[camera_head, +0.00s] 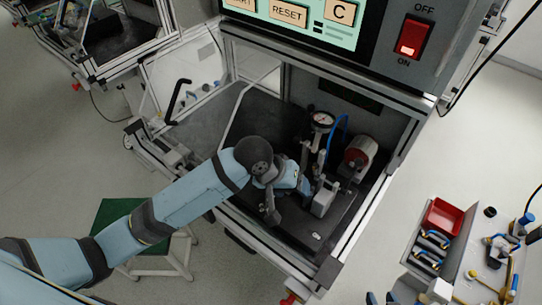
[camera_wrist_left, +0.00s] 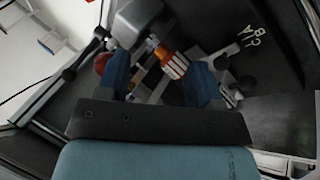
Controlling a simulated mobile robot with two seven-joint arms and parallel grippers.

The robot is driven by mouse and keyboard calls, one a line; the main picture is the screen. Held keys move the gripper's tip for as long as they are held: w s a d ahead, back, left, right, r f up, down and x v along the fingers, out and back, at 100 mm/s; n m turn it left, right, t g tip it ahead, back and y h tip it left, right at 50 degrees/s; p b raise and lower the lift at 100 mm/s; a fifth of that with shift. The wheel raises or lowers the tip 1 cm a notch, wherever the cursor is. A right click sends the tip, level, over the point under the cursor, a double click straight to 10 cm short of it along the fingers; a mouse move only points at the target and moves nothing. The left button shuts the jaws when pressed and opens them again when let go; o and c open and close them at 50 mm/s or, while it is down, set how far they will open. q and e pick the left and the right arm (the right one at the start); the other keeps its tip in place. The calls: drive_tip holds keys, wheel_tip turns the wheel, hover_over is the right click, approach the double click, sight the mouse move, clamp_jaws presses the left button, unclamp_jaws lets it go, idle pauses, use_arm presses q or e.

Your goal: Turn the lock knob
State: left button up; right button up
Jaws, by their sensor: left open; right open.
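The test machine's open chamber (camera_head: 240,125) holds a fixture with a round dial gauge (camera_head: 322,119) and a red-faced cylinder (camera_head: 361,151). My left gripper (camera_head: 305,187) is inside, beside the fixture, partly hidden by its own wrist. In the left wrist view its blue fingers (camera_wrist_left: 160,78) are apart, with a white-and-orange striped part (camera_wrist_left: 175,65) showing between them; contact cannot be told. My right gripper (camera_head: 382,298) shows at the bottom edge, open.
The screen panel with a red power switch (camera_head: 411,36) overhangs the chamber. Chamber walls and frame bars surround the left arm. A green-topped stool (camera_head: 118,215) stands at lower left. A red bin (camera_head: 442,218) and tools lie on a bench at right.

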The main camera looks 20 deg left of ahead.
use_arm(q)
drive_tip(key=w+a+r+n+g+y, duration=0.3)
drive_tip(key=w+a+r+n+y, duration=0.25)
drive_tip(key=w+a+r, duration=0.4)
drive_tip(key=shift+n, duration=0.45)
drive_tip(key=f, duration=0.4)
drive_tip(key=d+f, duration=0.1)
drive_tip(key=f, duration=0.7)
drive_tip(key=shift+d, duration=0.15)
drive_tip(key=shift+r, duration=0.1)
drive_tip(key=c, duration=0.9)
